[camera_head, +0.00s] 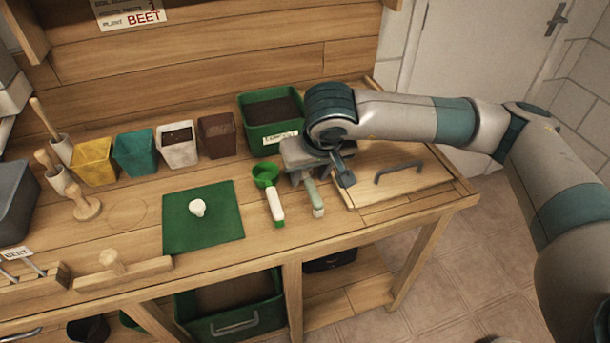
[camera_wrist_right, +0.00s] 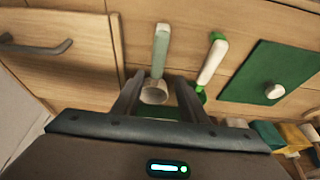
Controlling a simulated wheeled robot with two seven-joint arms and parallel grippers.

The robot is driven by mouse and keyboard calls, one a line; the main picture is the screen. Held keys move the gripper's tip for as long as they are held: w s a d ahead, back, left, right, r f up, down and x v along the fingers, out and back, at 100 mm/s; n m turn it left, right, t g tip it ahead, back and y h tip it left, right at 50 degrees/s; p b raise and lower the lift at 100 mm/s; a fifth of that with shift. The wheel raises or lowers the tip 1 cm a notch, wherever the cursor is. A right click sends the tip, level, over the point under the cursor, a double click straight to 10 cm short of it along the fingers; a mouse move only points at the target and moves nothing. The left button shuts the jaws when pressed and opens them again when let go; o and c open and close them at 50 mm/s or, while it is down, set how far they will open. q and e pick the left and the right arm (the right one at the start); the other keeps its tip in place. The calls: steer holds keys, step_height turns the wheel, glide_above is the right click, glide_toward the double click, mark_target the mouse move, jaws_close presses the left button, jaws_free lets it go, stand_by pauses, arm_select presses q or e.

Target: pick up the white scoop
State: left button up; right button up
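The white scoop shows in the right wrist view, with a white cup (camera_wrist_right: 154,93) and a pale green handle (camera_wrist_right: 161,48). In the head view only its pale green handle (camera_head: 315,198) shows clearly on the bench; my right gripper hides the cup. My right gripper (camera_head: 309,176) points down above the cup end. In the right wrist view its fingers (camera_wrist_right: 158,88) are apart, with the cup appearing between them; I cannot tell whether they touch it. A green scoop (camera_head: 265,174) with a white handle lies just left. My left gripper is out of view.
A green mat (camera_head: 178,232) holding a small white object (camera_head: 197,208) lies left. Coloured pots and a soil-filled green bin (camera_head: 255,136) stand behind. A wooden board with a grey handle (camera_head: 400,170) lies right. The bench front edge is close.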

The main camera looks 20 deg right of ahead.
mark_target(310, 183)
steer(key=shift+w+d+f+p, duration=0.15)
steer(key=shift+f+p, duration=0.2)
steer(key=shift+f, duration=0.1)
steer(key=shift+w+d+f+p, duration=0.15)
steer(key=shift+f+p, duration=0.15)
steer(key=shift+f, duration=0.2)
steer(key=shift+w+d+f+p, duration=0.1)
steer(key=shift+f+p, duration=0.2)
steer(key=shift+f, duration=0.2)
steer(key=shift+x, duration=0.85)
steer(key=shift+w+a+f, duration=0.1)
steer(key=shift+f, duration=0.1)
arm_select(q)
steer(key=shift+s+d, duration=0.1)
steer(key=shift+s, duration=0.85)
arm_select(e)
jaws_close()
